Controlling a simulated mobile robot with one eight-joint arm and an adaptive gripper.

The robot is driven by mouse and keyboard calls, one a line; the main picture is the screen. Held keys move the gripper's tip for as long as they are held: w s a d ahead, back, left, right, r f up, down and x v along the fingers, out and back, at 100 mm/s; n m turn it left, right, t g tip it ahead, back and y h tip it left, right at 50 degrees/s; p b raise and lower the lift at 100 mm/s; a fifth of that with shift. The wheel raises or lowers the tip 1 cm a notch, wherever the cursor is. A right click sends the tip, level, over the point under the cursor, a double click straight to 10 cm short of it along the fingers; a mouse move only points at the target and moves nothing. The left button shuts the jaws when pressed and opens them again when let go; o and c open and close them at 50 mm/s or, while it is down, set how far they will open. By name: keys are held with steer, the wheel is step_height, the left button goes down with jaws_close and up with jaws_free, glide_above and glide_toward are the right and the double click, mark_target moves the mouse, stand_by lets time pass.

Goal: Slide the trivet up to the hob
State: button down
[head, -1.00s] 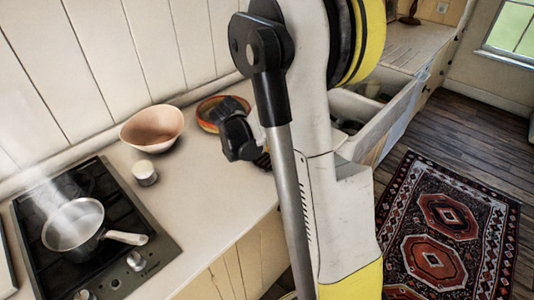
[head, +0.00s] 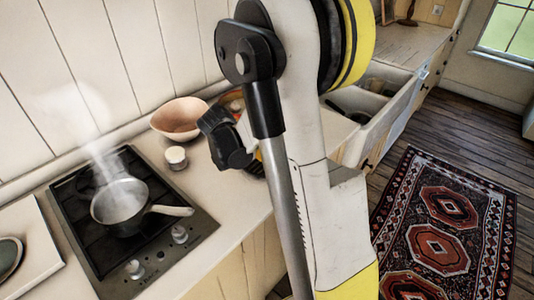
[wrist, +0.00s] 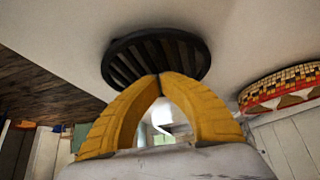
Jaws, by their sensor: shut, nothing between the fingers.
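The trivet (wrist: 135,48) is a dark round slatted disc lying on the pale counter in the wrist view. My gripper (wrist: 160,77) has its yellow fingers' tips together, with nothing between them. The tips overlap the trivet's near edge in the picture; I cannot tell whether they touch it. In the head view the trivet is mostly or wholly hidden behind my arm. The black hob (head: 78,220) is at the left, with a steaming pan (head: 120,203) on it, its handle pointing right toward the counter.
A small white jar (head: 176,157) stands between the hob and my gripper, toward the wall. A terracotta-coloured bowl (head: 180,118) is behind it. A patterned dish (wrist: 282,90) sits close to the trivet. Bare counter (head: 228,205) lies along the front, right of the hob.

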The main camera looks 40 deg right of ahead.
mark_target(236, 182)
steer(key=a, duration=1.3)
steer(key=shift+a+f, duration=0.1)
steer(key=shift+f, duration=0.1)
steer(key=shift+r+p, duration=0.45)
steer(key=shift+r, duration=0.35)
steer(key=v, duration=1.1)
steer(key=s+a+r+n+t+y, duration=0.1)
steer(key=s+a+n+t+y, duration=0.2)
steer(key=s+n, duration=0.3)
steer(key=s+a+r+n+t+y, duration=0.1)
steer(key=s+a+n+t+y, duration=0.2)
steer(key=n, duration=0.9)
steer(key=s+t+y, duration=0.1)
steer(key=s, duration=0.1)
steer(key=shift+s+a+r, duration=0.15)
steer(key=shift+s+r, duration=0.25)
